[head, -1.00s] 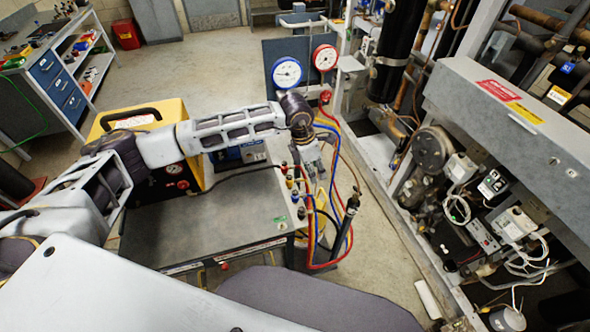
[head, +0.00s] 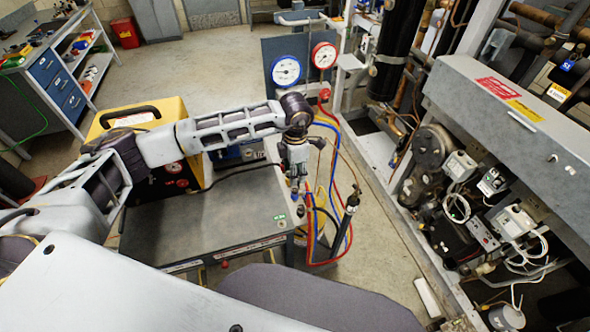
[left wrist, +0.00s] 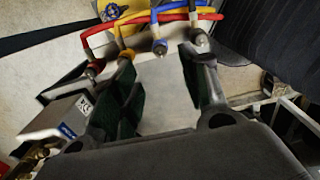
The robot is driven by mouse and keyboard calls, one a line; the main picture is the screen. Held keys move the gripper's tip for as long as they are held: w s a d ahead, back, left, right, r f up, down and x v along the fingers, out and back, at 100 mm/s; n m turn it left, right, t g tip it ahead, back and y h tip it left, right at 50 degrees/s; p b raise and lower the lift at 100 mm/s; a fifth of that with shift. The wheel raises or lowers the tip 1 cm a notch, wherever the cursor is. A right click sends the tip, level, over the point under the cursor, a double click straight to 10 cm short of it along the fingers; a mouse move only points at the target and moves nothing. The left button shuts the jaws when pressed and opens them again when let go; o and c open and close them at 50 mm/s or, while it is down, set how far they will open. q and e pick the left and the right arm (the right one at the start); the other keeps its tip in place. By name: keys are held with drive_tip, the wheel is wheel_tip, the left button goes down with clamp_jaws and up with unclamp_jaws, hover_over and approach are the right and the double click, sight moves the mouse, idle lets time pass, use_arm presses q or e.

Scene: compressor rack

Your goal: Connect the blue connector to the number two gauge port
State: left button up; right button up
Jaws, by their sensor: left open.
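My left gripper (head: 296,188) points down at the right edge of the grey cart top, by the hose ends. In the left wrist view its two fingers (left wrist: 163,72) are apart with nothing held between them. A blue connector (left wrist: 159,45) on a blue hose shows near the gap between the fingertips; I see no contact. The blue hose (head: 339,135) also shows in the head view. A blue gauge (head: 286,70) and a red gauge (head: 324,56) hang on a panel behind. I cannot tell which port is number two. My right gripper is not in view.
The compressor rack (head: 500,110) fills the right side.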

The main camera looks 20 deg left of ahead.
sight(295, 190)
use_arm(q)
drive_tip(key=shift+f+b, duration=1.4)
drive_tip(key=shift+f, duration=2.05)
wheel_tip(295, 190, down, 4)
drive_tip(key=b, duration=0.3)
drive_tip(key=shift+r, duration=0.25)
drive_tip(key=shift+f+b, duration=0.3)
drive_tip(key=shift+f, duration=0.35)
drive_tip(key=shift+c, duration=0.7)
drive_tip(key=c, duration=0.8)
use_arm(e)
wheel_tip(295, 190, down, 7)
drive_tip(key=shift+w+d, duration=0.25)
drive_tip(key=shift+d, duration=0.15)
use_arm(q)
drive_tip(key=shift+r, duration=0.25)
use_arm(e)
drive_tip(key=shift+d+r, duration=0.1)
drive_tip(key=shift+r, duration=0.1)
